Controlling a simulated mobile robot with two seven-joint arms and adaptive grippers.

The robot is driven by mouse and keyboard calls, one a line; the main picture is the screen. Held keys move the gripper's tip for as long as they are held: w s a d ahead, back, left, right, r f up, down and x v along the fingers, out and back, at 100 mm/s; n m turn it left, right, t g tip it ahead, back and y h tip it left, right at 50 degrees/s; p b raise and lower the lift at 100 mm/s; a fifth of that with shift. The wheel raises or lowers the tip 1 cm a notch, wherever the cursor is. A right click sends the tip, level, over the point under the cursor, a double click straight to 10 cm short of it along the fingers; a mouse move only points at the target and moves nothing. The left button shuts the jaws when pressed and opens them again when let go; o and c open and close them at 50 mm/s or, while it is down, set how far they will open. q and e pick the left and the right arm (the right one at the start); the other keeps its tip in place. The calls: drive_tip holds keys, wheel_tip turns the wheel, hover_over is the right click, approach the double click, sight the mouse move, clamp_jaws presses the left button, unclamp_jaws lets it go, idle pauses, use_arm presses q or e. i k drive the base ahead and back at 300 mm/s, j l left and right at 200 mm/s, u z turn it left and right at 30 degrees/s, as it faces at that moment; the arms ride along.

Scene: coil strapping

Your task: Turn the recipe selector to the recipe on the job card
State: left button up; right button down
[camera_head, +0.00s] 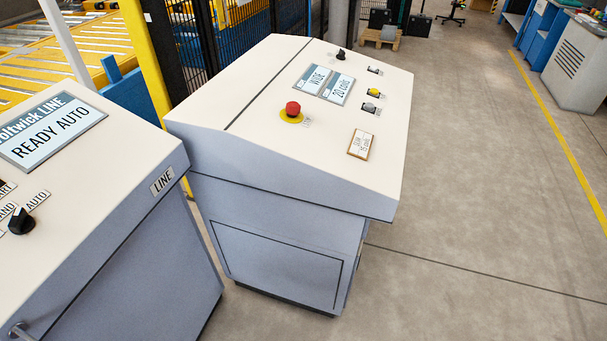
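The farther white-topped console (250,110) has a black rotary knob (341,54) near its far edge. I cannot read a label at this knob. Two displays lie on the sloped top, one reading "WIDE" (314,79) and one reading "20 coils" (339,88). A small card (359,143) in a brown frame lies near the right edge; its print is too small to read surely. Neither of my grippers is in view.
A red emergency button (293,109), a yellow button (374,92) and a grey button (370,107) sit on the same console. The LINE console (120,165) at left shows "READY AUTO" and has its own black selector (21,222). Open floor (480,200) lies to the right.

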sight(341, 54)
drive_tip(key=i+l, duration=0.1)
drive_tip(key=l, duration=0.35)
drive_tip(key=i+l, duration=0.1)
drive_tip(key=l, duration=0.35)
drive_tip(key=i+l, duration=0.1)
drive_tip(key=l, duration=0.35)
drive_tip(key=i+l, duration=0.1)
drive_tip(key=l, duration=0.35)
drive_tip(key=i+l, duration=0.15)
drive_tip(key=l, duration=0.3)
drive_tip(key=i+l, duration=0.1)
drive_tip(key=l, duration=0.35)
drive_tip(key=i+l, duration=0.1)
drive_tip(key=l, duration=0.35)
drive_tip(key=i+l+z, duration=0.1)
drive_tip(key=l, duration=0.35)
